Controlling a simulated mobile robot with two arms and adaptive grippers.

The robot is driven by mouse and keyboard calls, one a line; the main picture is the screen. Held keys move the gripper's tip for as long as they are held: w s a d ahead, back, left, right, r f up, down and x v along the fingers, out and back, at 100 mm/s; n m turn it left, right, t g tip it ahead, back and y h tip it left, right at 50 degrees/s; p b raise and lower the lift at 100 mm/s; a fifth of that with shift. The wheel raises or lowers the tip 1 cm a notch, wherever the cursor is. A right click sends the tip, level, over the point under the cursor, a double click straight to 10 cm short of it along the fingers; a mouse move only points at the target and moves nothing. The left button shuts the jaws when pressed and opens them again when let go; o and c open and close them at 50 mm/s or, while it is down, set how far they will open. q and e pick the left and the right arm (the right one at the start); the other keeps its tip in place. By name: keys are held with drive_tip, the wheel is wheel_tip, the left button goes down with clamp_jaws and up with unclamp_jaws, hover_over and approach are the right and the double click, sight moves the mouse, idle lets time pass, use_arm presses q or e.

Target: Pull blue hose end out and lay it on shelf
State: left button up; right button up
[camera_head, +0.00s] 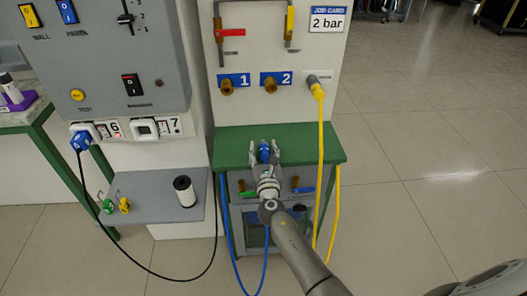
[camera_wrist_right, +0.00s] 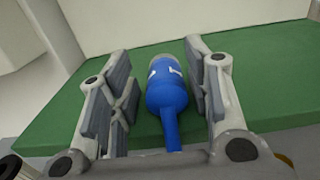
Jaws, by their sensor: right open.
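The blue hose end (camera_head: 264,150), a blue connector with a grey tip and white marks, lies on the green shelf (camera_head: 315,143) below the wall panel. Its tip points toward the panel. It also shows in the right wrist view (camera_wrist_right: 167,93), with the blue hose running back toward my wrist. My right gripper (camera_head: 263,147) is open, with one finger on each side of the blue hose end. In the wrist view a gap shows on the left side; the right finger is close to it, and I cannot tell if it touches. My left gripper is out of view.
Brass ports 1 (camera_head: 227,88) and 2 (camera_head: 268,84) are empty. A yellow hose (camera_head: 320,150) is plugged in at the right and hangs past the shelf's right part. The blue hose (camera_head: 227,225) hangs below the shelf.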

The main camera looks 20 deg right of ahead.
drive_tip(key=shift+s+d+f, duration=0.15)
drive_tip(key=shift+s+f, duration=0.1)
drive_tip(key=shift+f, duration=0.35)
drive_tip(key=shift+s, duration=0.2)
drive_tip(key=r+v, duration=0.1)
drive_tip(key=v, duration=1)
drive_tip(key=shift+a, duration=0.3)
